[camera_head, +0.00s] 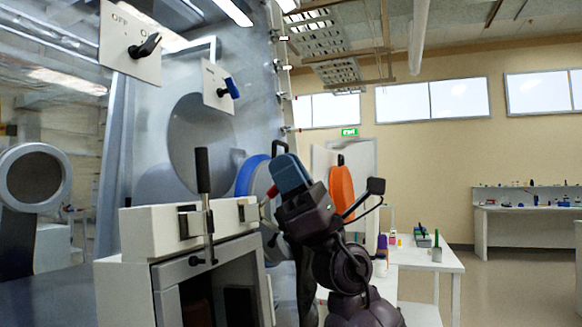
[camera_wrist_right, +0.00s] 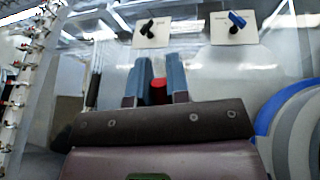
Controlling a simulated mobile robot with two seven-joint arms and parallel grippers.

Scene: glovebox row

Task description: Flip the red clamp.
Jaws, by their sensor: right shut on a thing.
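The red clamp's handle (camera_head: 272,191) shows as a short red piece just left of my right gripper (camera_head: 283,163), beside the glovebox front. In the right wrist view the red handle (camera_wrist_right: 159,92) sits between the two blue-grey fingers of my right gripper (camera_wrist_right: 156,78). The fingers are shut on it. The rest of the clamp is mostly hidden by the gripper, so I cannot tell its full position. My left gripper is not in view.
A white box (camera_head: 135,235) with an upright black lever (camera_head: 203,170) stands left of my arm. Black (camera_head: 145,46) and blue (camera_head: 229,88) knobs sit on the panel. An orange disc (camera_head: 341,191) is behind. A white table (camera_head: 425,262) stands right.

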